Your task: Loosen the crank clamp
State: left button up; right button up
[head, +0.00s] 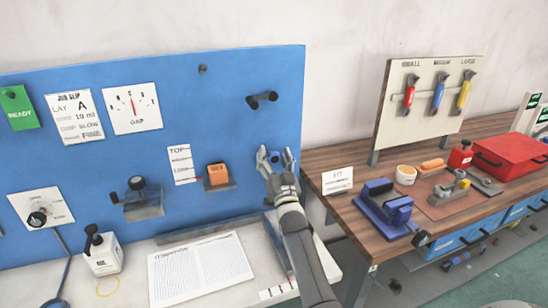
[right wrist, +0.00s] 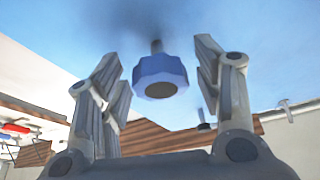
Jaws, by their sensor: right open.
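My right gripper (head: 274,157) is raised in front of the right part of the blue board, with its fingers spread. A small blue faceted knob (head: 274,156) shows between the fingertips. In the right wrist view the knob (right wrist: 161,76) sits on a short shaft between the two open fingers (right wrist: 163,88), with a visible gap on each side. I take this knob to be part of the crank clamp; the rest of it is hidden or blurred. My left gripper is not in view.
The blue board (head: 130,190) carries cards, an orange block (head: 217,174) on a bracket and a black-handled fitting (head: 262,99). A wooden bench (head: 335,160) at right holds a blue tool (head: 388,206) and a red box (head: 510,152).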

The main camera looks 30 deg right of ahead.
jog(key=c, duration=1)
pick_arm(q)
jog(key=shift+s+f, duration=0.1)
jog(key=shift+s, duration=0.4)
